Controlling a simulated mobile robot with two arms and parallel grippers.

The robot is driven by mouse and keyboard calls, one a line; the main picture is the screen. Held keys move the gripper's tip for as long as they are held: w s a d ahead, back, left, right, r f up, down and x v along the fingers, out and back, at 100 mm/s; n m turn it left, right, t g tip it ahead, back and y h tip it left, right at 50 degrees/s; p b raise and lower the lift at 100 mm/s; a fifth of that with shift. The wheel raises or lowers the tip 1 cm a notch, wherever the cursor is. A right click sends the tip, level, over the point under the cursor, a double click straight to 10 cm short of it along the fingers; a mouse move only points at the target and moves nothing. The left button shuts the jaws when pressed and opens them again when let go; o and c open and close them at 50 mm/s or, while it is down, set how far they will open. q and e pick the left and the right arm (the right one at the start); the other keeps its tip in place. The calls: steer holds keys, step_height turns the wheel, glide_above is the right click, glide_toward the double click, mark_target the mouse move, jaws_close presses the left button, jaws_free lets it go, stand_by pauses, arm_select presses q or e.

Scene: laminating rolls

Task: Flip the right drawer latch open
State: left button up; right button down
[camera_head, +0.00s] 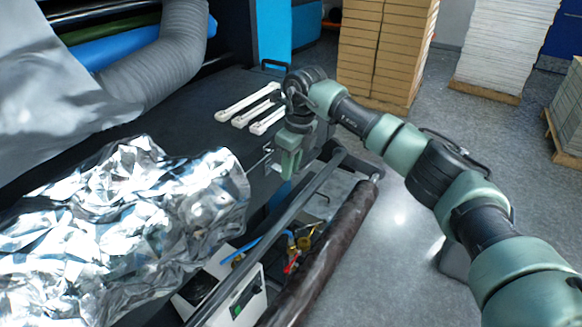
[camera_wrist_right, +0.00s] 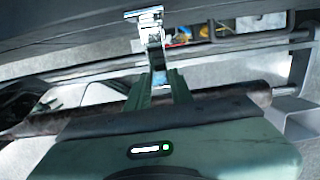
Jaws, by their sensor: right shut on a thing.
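A shiny metal latch (camera_wrist_right: 149,22) is fixed to the edge of a dark panel at the top of the right wrist view. Its lower part hangs down between the green fingers of my right gripper (camera_wrist_right: 158,78). The fingers are shut on this lower part. In the head view my right gripper (camera_head: 288,166) points down beside the front edge of the dark machine top. A small metal piece shows just left of the fingers, but the latch's details are too small to tell there. My left gripper is not in view.
Crumpled silver foil (camera_head: 130,235) covers the lower left. White wrenches (camera_head: 245,100) lie on the dark top (camera_head: 190,125). A dark roller (camera_head: 325,245) and a metal rail run below my right gripper.

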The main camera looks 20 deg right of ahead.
steer(key=shift+r, duration=0.1)
steer(key=c, duration=1.2)
jaws_free()
steer(key=shift+w, duration=0.1)
steer(key=shift+c, duration=0.2)
step_height(320, 180, up, 8)
steer(key=s+b, duration=0.1)
steer(key=b, duration=0.2)
steer(key=shift+d+f+b, duration=0.25)
steer(key=shift+d+b, duration=0.05)
steer(key=shift+d, duration=0.05)
